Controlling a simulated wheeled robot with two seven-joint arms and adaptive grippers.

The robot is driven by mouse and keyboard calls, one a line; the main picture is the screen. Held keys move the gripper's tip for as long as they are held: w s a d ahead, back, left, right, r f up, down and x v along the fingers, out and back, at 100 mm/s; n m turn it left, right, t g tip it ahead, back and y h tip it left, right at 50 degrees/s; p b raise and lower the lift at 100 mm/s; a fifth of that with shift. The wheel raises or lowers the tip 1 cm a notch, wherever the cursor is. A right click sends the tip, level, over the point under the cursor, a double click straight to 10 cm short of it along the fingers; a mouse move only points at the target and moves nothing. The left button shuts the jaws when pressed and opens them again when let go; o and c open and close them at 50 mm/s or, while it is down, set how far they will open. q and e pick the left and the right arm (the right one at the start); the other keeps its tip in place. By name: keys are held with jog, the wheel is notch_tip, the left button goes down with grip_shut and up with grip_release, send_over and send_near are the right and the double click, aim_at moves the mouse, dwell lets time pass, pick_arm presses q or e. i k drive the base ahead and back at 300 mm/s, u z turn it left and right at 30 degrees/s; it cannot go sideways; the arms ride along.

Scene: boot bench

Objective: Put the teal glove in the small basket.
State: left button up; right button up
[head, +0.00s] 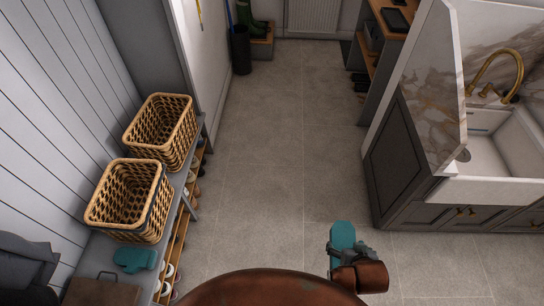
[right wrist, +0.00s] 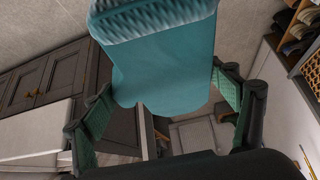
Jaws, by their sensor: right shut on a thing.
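A teal glove (head: 342,235) is in my right gripper (head: 348,252), held over the floor at the lower right of the head view. In the right wrist view the glove (right wrist: 165,65) hangs between the two green-padded fingers, its ribbed end at the top. A second teal glove (head: 135,259) lies on the bench at the lower left. Two woven baskets stand on the bench: a nearer one (head: 128,205) and a farther one (head: 160,135). Both look empty; I cannot tell surely which is the small one. My left gripper is out of view.
The grey bench (head: 187,182) runs along the left wall, with shoes on racks below. A brown box (head: 100,292) sits on its near end. A sink cabinet (head: 405,165) stands at the right. The tiled floor (head: 265,170) between is clear. Green boots (head: 257,28) stand at the back.

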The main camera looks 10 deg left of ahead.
aim_at(137, 218)
jog(key=i, duration=2.25)
jog(key=u, duration=3.75)
